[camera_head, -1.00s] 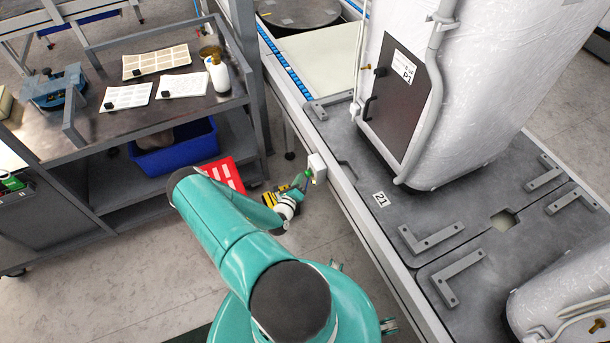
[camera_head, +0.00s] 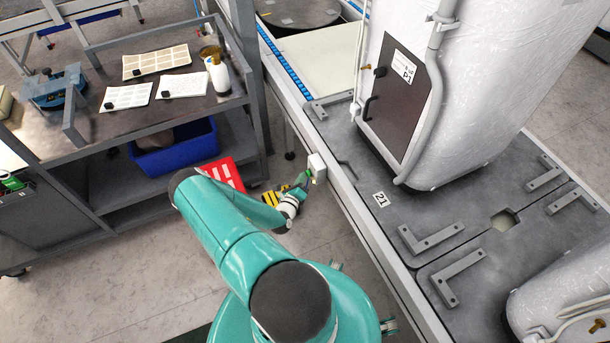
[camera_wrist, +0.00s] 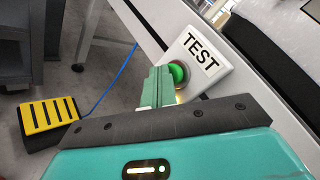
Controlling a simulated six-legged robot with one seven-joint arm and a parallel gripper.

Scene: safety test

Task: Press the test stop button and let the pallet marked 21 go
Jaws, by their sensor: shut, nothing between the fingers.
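The test stop button (camera_wrist: 178,73) is a round green button on a white box marked TEST (camera_wrist: 207,63). In the head view the box (camera_head: 317,167) sits on the near side of the conveyor rail. My gripper (camera_wrist: 160,84) is shut and empty, its fingertips right at the button's left side. I cannot tell whether they touch it. In the head view my gripper (camera_head: 304,178) is just left of the box. The pallet marked 21 (camera_head: 395,214) is a dark grey plate on the conveyor, with a tall white wrapped unit (camera_head: 480,80) standing on it.
A yellow-and-black striped pedal (camera_wrist: 48,117) lies on the floor, with a blue cable nearby. A workbench (camera_head: 110,120) with a blue bin (camera_head: 176,150) stands at left. A second wrapped unit (camera_head: 565,290) is at lower right. Metal brackets (camera_head: 432,237) lie on the plates.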

